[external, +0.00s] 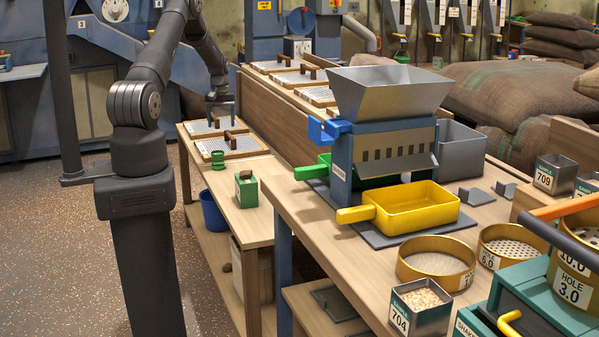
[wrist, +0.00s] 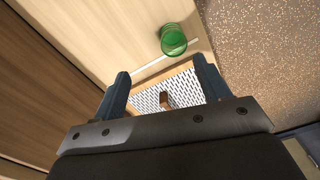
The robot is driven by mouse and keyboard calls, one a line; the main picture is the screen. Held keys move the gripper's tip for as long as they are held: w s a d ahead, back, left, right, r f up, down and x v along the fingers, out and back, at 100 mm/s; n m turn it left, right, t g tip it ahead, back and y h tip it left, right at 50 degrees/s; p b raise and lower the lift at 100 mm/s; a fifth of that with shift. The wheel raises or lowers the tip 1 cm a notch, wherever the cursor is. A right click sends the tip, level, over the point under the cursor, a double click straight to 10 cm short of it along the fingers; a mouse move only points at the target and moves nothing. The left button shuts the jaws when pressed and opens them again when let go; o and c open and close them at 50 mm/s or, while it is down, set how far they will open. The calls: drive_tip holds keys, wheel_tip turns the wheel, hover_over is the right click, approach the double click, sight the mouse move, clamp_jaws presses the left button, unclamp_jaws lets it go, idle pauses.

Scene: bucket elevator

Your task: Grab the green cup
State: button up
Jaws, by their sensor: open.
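The green cup (external: 218,160) is small and stands on the wooden bench, near its left edge, just in front of a sieve tray. In the wrist view the green cup (wrist: 174,40) is seen from above, with its round opening showing, beyond my fingertips. My gripper (wrist: 160,78) is open, with nothing between its two blue fingers. In the external view my gripper (external: 222,108) is above the sieve trays, farther back than the cup and apart from it.
A sieve tray with a wooden handle (external: 232,146) lies directly behind the cup. A green box (external: 246,190) stands in front of the cup on the bench. A raised wooden shelf (external: 275,118) runs along the right. Open floor (external: 60,250) lies left of the bench.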

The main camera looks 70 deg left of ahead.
drive_tip(key=a, duration=0.2)
approach(218, 159)
drive_tip(key=f, duration=0.2)
drive_tip(key=a+f, duration=0.1)
drive_tip(key=f, duration=0.1)
drive_tip(key=a+f, duration=0.1)
drive_tip(key=shift+w+f, duration=0.35)
drive_tip(key=shift+f, duration=0.05)
drive_tip(key=f, duration=0.5)
drive_tip(key=shift+s, duration=0.2)
drive_tip(key=shift+c, duration=0.2)
drive_tip(key=c, duration=1)
